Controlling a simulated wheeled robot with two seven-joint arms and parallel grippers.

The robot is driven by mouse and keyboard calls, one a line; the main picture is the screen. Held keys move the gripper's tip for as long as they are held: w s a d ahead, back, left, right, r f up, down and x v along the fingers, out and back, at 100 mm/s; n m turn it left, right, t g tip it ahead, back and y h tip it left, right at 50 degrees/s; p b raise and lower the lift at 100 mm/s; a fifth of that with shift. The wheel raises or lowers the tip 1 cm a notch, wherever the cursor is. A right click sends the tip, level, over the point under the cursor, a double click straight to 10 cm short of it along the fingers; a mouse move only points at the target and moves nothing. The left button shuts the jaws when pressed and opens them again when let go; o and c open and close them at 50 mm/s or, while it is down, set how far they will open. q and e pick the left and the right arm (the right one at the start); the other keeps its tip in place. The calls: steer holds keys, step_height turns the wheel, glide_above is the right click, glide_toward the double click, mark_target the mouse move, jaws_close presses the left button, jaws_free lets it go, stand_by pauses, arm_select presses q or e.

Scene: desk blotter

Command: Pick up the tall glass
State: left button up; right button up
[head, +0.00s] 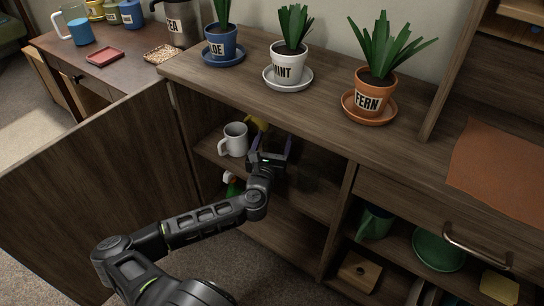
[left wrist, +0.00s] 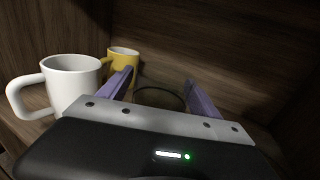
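My left gripper (head: 271,142) reaches into the open cabinet, above its upper shelf. Its two purple-padded fingers are spread apart; in the left wrist view the gripper (left wrist: 162,86) shows nothing clamped. Between and beyond the fingers there is a thin dark curved rim, perhaps that of a clear glass (left wrist: 160,90); its body is hardly visible and the gripper hides its lower part. I cannot make out a tall glass for certain in the head view. My right gripper is not in view.
A white mug (head: 234,140) stands left of the gripper, with a yellow mug (left wrist: 124,58) behind it. The cabinet door (head: 100,185) stands open at left. Potted plants, including the fern pot (head: 370,96), stand on the top above. A green mug (head: 373,224) is in the right compartment.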

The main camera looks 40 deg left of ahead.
arm_select(q)
steer(key=c, duration=1.5)
steer(key=shift+r, duration=0.1)
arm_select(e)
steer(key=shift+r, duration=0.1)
